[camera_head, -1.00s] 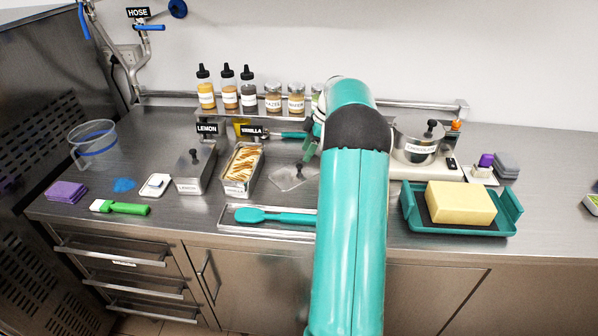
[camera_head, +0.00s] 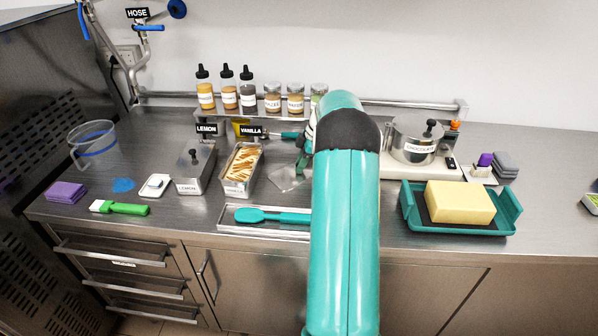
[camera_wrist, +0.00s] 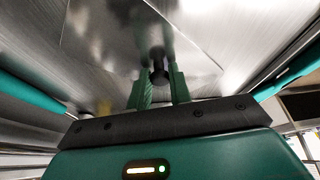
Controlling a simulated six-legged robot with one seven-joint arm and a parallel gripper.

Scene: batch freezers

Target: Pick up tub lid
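The tub lid (camera_head: 284,179) is a flat, shiny metal sheet with a dark knob, lying on the counter right of the open vanilla tub (camera_head: 240,170). My arm hides much of it in the head view. In the wrist view the lid (camera_wrist: 105,45) fills the upper middle, and its dark knob (camera_wrist: 159,72) stands between the tips of my gripper (camera_wrist: 161,90). The two green fingers are apart, one on each side of the knob, with some gap showing. Whether they touch the knob is hard to tell.
A lidded lemon tub (camera_head: 195,168) stands left of the vanilla tub. A tray with a teal spatula (camera_head: 268,215) lies in front. Bottles and jars line the back shelf.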

